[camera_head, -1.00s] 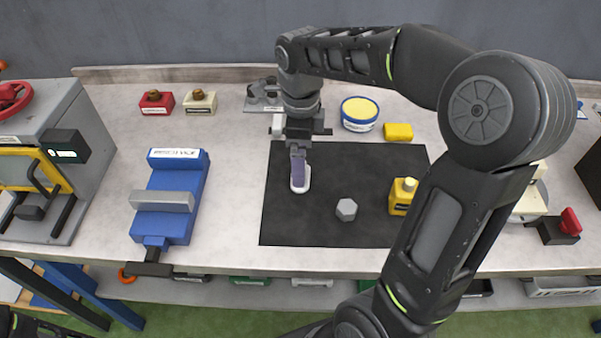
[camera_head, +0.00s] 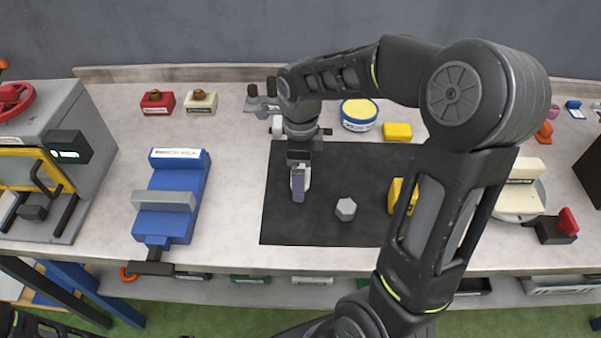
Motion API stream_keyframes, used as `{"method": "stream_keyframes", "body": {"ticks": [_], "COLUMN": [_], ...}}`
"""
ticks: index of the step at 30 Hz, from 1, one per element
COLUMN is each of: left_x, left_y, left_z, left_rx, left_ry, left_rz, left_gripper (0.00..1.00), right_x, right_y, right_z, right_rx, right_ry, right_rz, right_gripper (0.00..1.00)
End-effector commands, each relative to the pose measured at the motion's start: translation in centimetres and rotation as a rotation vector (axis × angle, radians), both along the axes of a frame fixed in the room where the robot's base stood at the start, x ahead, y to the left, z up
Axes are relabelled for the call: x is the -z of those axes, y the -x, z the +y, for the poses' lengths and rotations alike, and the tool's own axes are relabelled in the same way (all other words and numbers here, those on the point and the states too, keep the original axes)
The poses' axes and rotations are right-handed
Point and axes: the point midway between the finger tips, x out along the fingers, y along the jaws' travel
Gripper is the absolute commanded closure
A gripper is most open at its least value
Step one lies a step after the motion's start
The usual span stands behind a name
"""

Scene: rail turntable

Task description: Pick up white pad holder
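The white pad holder (camera_head: 307,177) is a small white piece with a long purple pad face, over the left part of the black mat (camera_head: 285,225). My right gripper (camera_head: 301,172) points down at it from behind, with the holder at its fingertips. It appears shut on the holder, though the fingers are mostly hidden. The holder looks tilted, with its purple part toward me. I cannot tell whether it touches the mat. Only a dark part of my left arm shows at the bottom left corner; its gripper is not in view.
A grey hexagonal piece (camera_head: 346,209) lies right of the holder. A blue vise (camera_head: 172,180) is on the left. A round blue-and-yellow tin (camera_head: 359,115) and a yellow block (camera_head: 397,131) stand behind the mat.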

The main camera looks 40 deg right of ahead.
Motion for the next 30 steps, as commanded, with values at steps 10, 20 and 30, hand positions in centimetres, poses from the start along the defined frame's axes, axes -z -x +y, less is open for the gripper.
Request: {"method": "stream_keyframes", "body": {"ticks": [10, 20, 30], "left_x": [0.01, 0.00, 0.00], "left_y": [0.01, 0.00, 0.00], "left_z": [-0.01, 0.00, 0.00], "left_rx": [0.000, 0.000, 0.000], "left_ry": [0.000, 0.000, 0.000], "left_rz": [0.000, 0.000, 0.000], "left_gripper": [0.43, 0.43, 0.43], "right_x": [-0.04, -0.05, -0.04], "right_y": [-0.02, -0.02, -0.01], "right_z": [0.01, 0.01, 0.00], "right_rx": [0.000, 0.000, 0.000], "right_ry": [0.000, 0.000, 0.000], "right_rz": [0.000, 0.000, 0.000], "right_gripper": [0.02, 0.27, 0.55]}}
